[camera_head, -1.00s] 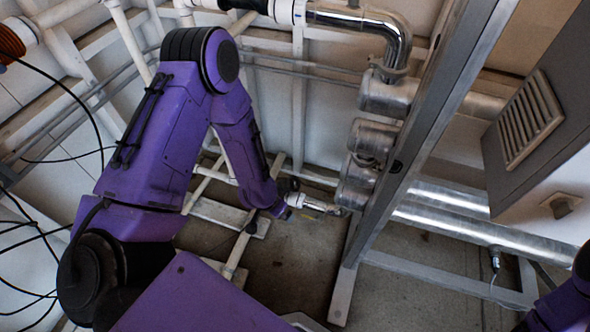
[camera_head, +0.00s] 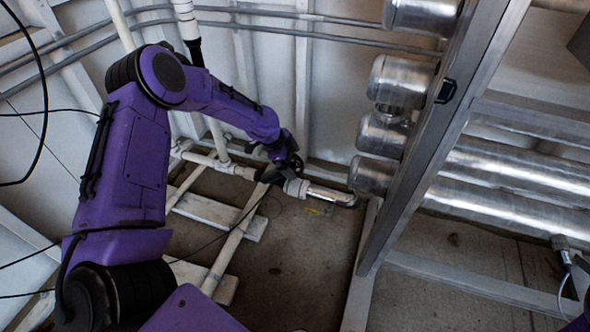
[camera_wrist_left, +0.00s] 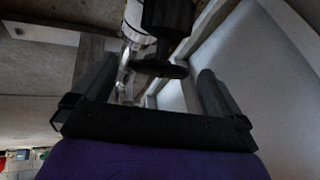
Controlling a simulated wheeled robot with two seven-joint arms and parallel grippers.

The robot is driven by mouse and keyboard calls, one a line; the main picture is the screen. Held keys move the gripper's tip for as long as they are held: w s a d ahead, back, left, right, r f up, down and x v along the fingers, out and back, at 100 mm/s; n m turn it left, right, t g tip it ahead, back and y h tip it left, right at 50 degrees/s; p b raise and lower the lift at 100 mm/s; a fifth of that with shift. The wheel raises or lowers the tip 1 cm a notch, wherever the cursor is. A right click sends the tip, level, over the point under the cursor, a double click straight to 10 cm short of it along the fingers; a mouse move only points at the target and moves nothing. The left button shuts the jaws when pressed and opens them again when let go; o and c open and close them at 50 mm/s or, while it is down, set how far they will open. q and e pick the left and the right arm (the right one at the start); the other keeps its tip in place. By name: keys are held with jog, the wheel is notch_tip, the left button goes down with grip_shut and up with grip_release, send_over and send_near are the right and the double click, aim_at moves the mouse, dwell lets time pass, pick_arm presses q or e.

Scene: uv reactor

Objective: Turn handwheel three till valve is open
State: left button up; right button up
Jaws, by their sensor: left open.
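A black handwheel (camera_wrist_left: 160,68) shows near the top middle of the left wrist view, seen nearly edge-on below a dark valve body (camera_wrist_left: 168,18) on a white and silver pipe. My left gripper (camera_wrist_left: 157,80) is open, with one finger on each side of the wheel. I see no clear contact between the fingers and the rim. In the head view my left gripper (camera_head: 284,163) is at the white and silver pipe (camera_head: 318,191) low by the wall; the wheel is hard to separate from the dark gripper there. No number shows on the wheel. My right gripper is not in view.
A slanted grey metal post (camera_head: 430,140) stands right of the gripper, with several silver cylinders (camera_head: 402,80) beside it. Large silver pipes (camera_head: 510,180) run behind it. White floor beams (camera_head: 240,235) lie below my left arm. Open floor (camera_head: 300,270) is in front.

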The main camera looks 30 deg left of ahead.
pick_arm(q)
jog(key=x, duration=0.2)
jog(key=shift+w+d+f+b, duration=0.1)
jog(key=shift+w+f+b, duration=0.05)
jog(key=shift+f+b, duration=0.2)
jog(key=c, duration=1)
jog(key=shift+o, duration=0.2)
